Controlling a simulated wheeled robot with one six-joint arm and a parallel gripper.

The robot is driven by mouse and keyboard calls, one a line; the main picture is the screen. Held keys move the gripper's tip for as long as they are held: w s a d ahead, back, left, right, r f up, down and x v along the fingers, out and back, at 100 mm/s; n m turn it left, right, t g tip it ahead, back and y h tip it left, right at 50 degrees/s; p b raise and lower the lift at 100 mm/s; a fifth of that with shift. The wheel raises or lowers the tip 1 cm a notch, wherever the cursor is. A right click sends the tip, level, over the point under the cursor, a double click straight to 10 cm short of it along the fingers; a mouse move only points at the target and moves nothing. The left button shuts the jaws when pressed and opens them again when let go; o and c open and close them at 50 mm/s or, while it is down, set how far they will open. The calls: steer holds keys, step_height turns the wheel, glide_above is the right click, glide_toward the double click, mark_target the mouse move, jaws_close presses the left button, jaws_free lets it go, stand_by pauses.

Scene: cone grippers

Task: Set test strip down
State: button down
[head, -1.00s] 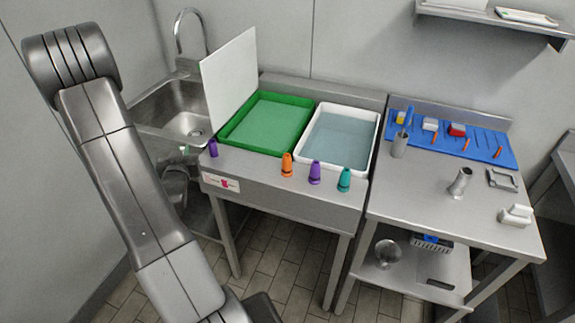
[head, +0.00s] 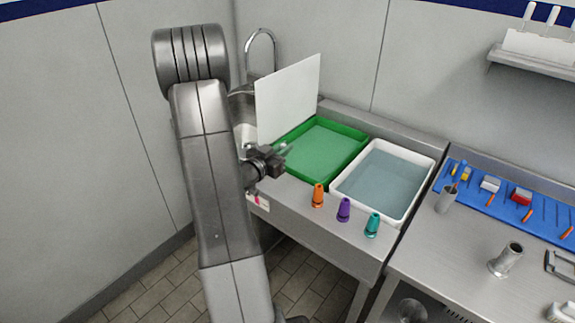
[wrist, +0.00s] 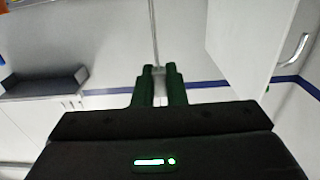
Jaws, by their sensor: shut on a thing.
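My gripper (head: 284,150) is at the left end of the steel table, in front of the green tray and beside the white upright board. In the wrist view its two dark green fingers (wrist: 159,72) are close together, with a narrow gap between them. In the head view the strip is too small to make out clearly.
The green tray (head: 362,146) and white water tray (head: 429,167) stand on the table (head: 300,215). Orange (head: 318,195), purple (head: 344,210) and teal (head: 372,225) cones line its front. The white board (head: 288,98) stands behind my gripper. A steel sink is mostly hidden.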

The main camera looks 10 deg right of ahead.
steer(key=shift+f, duration=2.45)
steer(key=shift+f, duration=0.1)
steer(key=shift+f, duration=0.1)
steer(key=c, duration=1.5)
jaws_free()
